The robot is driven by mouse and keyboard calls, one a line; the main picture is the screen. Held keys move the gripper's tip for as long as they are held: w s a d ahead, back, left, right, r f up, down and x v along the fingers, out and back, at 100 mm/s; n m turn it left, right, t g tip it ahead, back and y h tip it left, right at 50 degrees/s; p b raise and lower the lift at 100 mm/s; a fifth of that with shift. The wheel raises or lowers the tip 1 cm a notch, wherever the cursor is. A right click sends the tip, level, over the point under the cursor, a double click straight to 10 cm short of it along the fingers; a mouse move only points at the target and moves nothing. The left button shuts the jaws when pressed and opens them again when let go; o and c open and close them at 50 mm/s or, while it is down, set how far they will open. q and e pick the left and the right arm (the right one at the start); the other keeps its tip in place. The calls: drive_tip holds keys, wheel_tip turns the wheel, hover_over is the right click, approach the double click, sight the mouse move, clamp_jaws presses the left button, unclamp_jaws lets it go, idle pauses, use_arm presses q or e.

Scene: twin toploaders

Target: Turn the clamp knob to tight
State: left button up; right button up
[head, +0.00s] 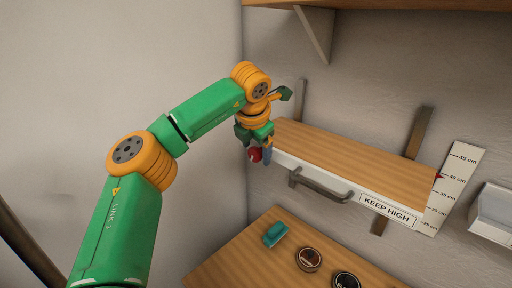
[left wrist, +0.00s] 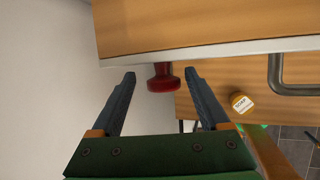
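The red clamp knob (left wrist: 163,78) sticks out from the white front edge of a wooden shelf (left wrist: 200,22). In the head view the knob (head: 255,155) shows at the shelf's left end, partly covered by my left gripper (head: 256,158). In the left wrist view my left gripper (left wrist: 158,82) is open, one finger on each side of the knob. The fingertips are near the knob, with visible gaps on both sides, the right one narrower. I cannot see any marking for tight. My right gripper is in neither view.
A handle (head: 318,186) and a "KEEP HIGH" label (head: 387,209) are on the shelf front. A height scale (head: 452,188) stands at its right end. A lower wooden surface (head: 245,262) holds a teal block (head: 275,234) and two round tins (head: 309,259).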

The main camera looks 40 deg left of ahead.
use_arm(q)
drive_tip(key=shift+a, duration=0.1)
drive_tip(key=c, duration=0.3)
drive_tip(key=shift+s+d+r, duration=0.15)
drive_tip(key=shift+d+r, duration=0.1)
drive_tip(key=shift+d, duration=0.15)
drive_tip(key=c, duration=0.8)
drive_tip(key=shift+a, duration=0.1)
clamp_jaws()
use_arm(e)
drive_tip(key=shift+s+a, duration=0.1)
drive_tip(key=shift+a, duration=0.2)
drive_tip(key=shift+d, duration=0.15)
